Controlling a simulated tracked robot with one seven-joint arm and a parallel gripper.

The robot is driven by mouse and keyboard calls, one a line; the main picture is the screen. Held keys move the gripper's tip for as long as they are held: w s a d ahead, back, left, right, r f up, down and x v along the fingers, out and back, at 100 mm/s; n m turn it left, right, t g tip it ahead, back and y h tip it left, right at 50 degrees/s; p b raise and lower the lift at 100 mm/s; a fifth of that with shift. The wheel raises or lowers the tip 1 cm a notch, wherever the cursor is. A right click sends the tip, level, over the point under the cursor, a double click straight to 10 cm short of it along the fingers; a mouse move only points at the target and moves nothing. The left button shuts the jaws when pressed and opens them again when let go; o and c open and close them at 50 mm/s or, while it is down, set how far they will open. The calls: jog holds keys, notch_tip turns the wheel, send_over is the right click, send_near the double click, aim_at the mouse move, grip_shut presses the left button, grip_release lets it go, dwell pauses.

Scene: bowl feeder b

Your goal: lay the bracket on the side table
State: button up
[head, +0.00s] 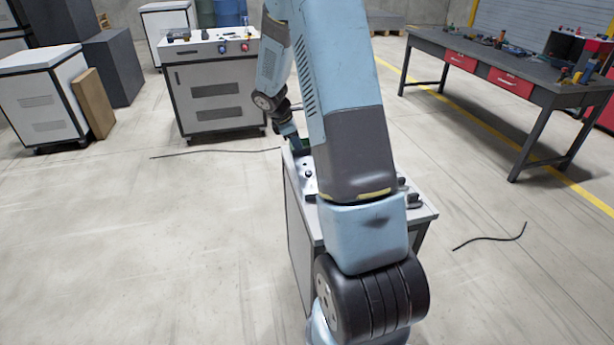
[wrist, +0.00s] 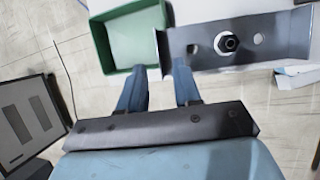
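In the wrist view, a dark grey bracket (wrist: 272,40) with holes and a round bolt or nut in its middle lies at the upper right. Its left end has a bent flange near my right fingertip. My gripper (wrist: 159,66) has its two blue fingers apart, and I see nothing clamped between them. I cannot tell for sure which surface is the side table.
A green bin (wrist: 112,50) is left of the bracket, and a small white box (wrist: 298,78) is below it. A white cabinet (head: 215,97) stands behind left, and a dark workbench (head: 490,65) with red drawers at right. A cable (head: 490,238) lies on open floor.

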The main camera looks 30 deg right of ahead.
jog(key=x, duration=0.4)
jog(key=shift+w, duration=0.15)
jog(key=shift+c, duration=0.5)
grip_shut()
dwell(0.7)
